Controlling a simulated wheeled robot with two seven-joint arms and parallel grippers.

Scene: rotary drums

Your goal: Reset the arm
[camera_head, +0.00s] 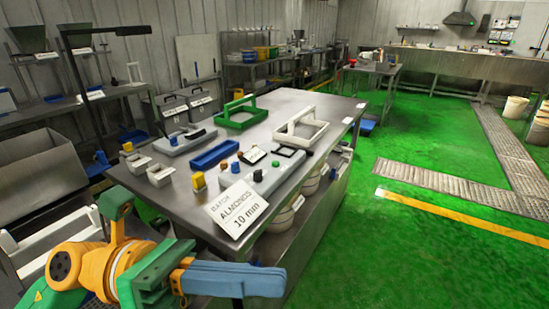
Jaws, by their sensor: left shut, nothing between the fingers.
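My left gripper (279,281) is at the bottom of the head view, at the end of my yellow and green left arm. Its blue fingers point to the right and are shut together with nothing between them. It shows in front of the near end of the metal table (290,118), over the table's lower side in the picture; how far apart they are I cannot tell. My right gripper is not in view.
On the table are a white sign (238,208) reading "ALMONDS 10 mm", a green frame (241,113), a white frame (302,130), a blue tray (214,154) and grey devices with knobs. The green floor (420,240) at right is clear.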

